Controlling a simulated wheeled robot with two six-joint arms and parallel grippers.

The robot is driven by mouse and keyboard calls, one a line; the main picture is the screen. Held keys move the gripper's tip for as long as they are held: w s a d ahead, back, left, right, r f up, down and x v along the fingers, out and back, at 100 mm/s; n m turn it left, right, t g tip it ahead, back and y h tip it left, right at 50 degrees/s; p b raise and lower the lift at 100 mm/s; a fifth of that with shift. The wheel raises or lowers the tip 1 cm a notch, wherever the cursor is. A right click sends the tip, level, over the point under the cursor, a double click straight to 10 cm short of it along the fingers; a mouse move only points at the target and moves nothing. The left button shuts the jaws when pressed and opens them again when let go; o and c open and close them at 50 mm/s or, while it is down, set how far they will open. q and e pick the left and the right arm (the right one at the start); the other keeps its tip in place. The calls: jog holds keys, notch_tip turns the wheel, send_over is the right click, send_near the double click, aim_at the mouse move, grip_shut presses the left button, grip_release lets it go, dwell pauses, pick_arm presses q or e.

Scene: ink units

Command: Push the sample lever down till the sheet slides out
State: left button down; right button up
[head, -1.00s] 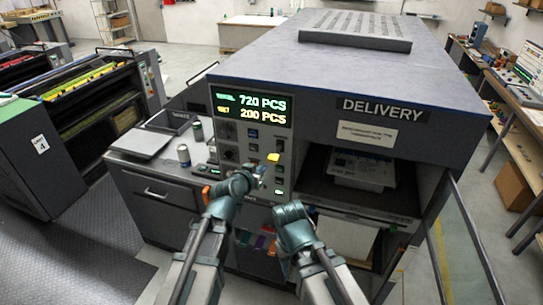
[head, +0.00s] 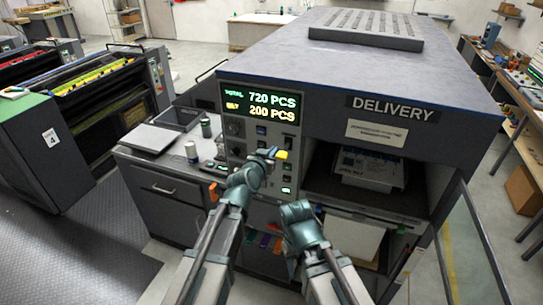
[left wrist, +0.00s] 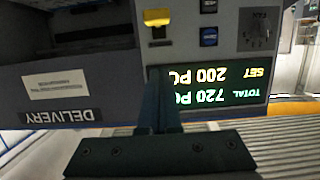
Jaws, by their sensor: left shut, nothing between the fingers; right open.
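The yellow-tipped sample lever (head: 281,155) stands out from the control panel (head: 240,155) below the lit counter display. It also shows in the left wrist view (left wrist: 157,18), which sees the panel upside down. My left gripper (head: 271,153) is shut and empty, right beside the lever's yellow tip in the head view. In the left wrist view its closed fingers (left wrist: 160,72) point toward the lever with a gap in the picture; I cannot tell whether they touch. My right gripper (head: 296,212) is open, lower and to the right, in front of the machine; its fingertips are hard to make out.
The delivery bay (head: 325,180) right of the panel holds a paper stack (head: 368,168). A side shelf at left carries a can (head: 191,152) and a flat grey tray (head: 150,138). A glass guard (head: 470,250) stands open at the right.

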pick_arm(q)
jog(key=b, duration=0.2)
send_over(280, 160)
jog(key=f, duration=0.2)
jog(key=shift+s+a+f+b, duration=0.1)
jog(key=shift+s+f+b, duration=0.05)
jog(key=shift+f+b, duration=0.8)
jog(key=shift+s+a+f+b, duration=0.1)
jog(key=shift+f+b, duration=0.7)
jog(key=shift+f, duration=0.15)
jog(key=shift+s+f+b, duration=0.15)
jog(key=shift+f+b, duration=0.35)
jog(key=shift+b, duration=0.05)
jog(key=shift+s+f+b, duration=0.1)
jog(key=shift+f+b, duration=0.85)
jog(key=shift+d+f+b, duration=0.15)
jog(key=shift+f+b, duration=2)
jog(key=shift+b, duration=0.15)
jog(key=shift+r, duration=0.1)
